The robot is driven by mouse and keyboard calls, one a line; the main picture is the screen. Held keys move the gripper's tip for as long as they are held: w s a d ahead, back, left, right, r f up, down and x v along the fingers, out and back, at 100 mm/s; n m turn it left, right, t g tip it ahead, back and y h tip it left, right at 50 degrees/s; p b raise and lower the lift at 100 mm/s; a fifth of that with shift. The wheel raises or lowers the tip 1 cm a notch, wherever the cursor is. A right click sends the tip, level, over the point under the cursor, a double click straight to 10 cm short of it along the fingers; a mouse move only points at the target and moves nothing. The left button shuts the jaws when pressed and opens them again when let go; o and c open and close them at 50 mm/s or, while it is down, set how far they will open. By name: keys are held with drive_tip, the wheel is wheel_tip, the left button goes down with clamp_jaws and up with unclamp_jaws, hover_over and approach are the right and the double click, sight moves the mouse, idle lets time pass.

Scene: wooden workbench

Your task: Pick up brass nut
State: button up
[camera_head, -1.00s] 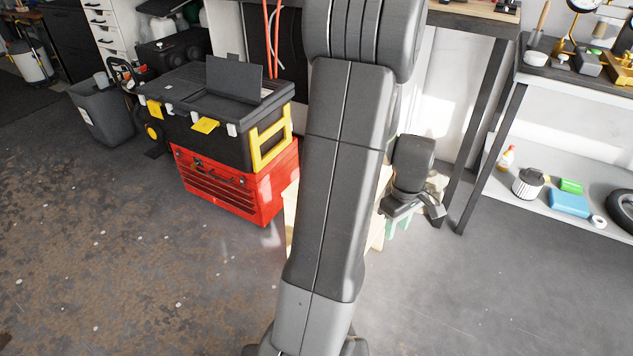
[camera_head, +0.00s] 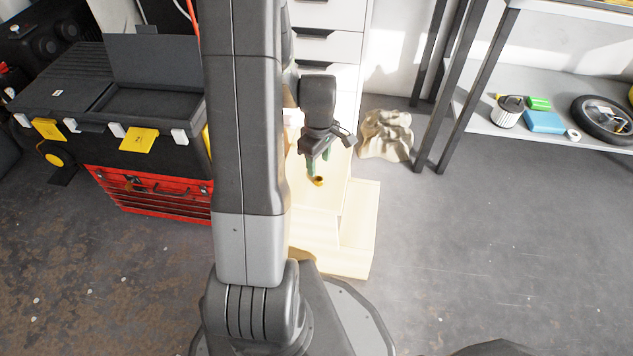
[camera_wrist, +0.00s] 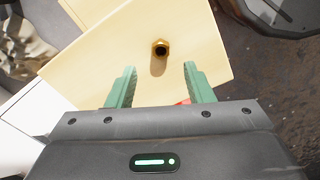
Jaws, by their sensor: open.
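The brass nut (camera_wrist: 160,48) stands out on a pale wooden surface (camera_wrist: 100,60) in the wrist view, just beyond my fingertips and roughly centred between them. In the head view the small gold nut (camera_head: 318,181) shows just below my gripper (camera_head: 318,172). My gripper is open, with its two green fingers apart and nothing between them; it also shows in the wrist view (camera_wrist: 159,78). The nut is apart from both fingers. My arm hides part of the wooden piece in the head view.
A red tool chest (camera_head: 150,190) with a black toolbox (camera_head: 150,110) stands at left. A white drawer cabinet (camera_head: 325,45) is behind my gripper. A crumpled beige cloth or sack (camera_head: 385,135) lies right of it. The floor at right is clear.

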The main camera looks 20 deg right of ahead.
sight(319, 179)
drive_tip(key=shift+s+f+b, duration=0.15)
drive_tip(key=shift+f+b, duration=1.3)
drive_tip(key=shift+f, duration=1.7)
drive_tip(key=shift+r, duration=0.1)
clamp_jaws()
